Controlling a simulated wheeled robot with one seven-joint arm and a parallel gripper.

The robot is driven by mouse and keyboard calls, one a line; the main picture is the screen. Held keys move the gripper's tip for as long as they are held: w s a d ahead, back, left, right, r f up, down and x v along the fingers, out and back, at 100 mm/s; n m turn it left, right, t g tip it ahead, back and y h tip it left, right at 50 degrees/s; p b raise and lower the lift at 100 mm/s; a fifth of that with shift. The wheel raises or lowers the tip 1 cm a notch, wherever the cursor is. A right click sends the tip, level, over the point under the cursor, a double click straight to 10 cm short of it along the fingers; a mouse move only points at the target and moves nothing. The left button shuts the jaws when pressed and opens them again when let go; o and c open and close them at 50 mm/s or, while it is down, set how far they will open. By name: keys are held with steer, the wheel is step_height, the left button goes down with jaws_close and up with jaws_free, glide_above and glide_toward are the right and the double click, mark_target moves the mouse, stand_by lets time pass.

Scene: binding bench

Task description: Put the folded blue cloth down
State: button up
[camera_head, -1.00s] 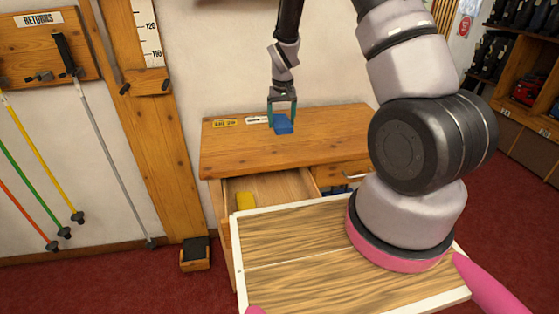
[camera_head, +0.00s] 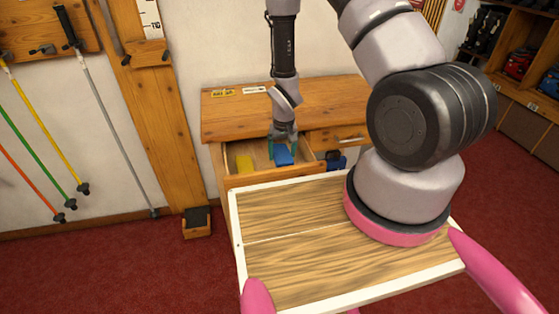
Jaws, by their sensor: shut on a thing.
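The folded blue cloth (camera_head: 283,157) is between the teal fingers of my gripper (camera_head: 284,146). It appears within the outline of the open left drawer (camera_head: 262,180) of the wooden desk. My gripper points downward and is shut on the cloth. I cannot tell whether the cloth touches the drawer's bottom. A yellow thing (camera_head: 244,163) lies in the same drawer, to the left of the cloth and apart from it.
The desk top (camera_head: 330,100) is bare in front, with small labels at its back edge. A dark blue thing (camera_head: 337,161) shows right of the open drawer. Coloured poles (camera_head: 99,110) hang on the left wall. A small wooden box (camera_head: 197,226) stands on the red floor.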

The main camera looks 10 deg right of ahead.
mark_target(280, 149)
step_height(280, 149, down, 5)
steer(key=shift+f, duration=0.1)
steer(key=w, duration=0.4)
steer(key=shift+f, duration=0.55)
steer(key=shift+f, duration=0.1)
steer(key=o, duration=1.1)
steer(key=r, duration=0.4)
steer(key=s+r, duration=0.1)
steer(key=r, duration=0.7)
steer(key=shift+s+r, duration=0.15)
steer(key=shift+r, duration=0.05)
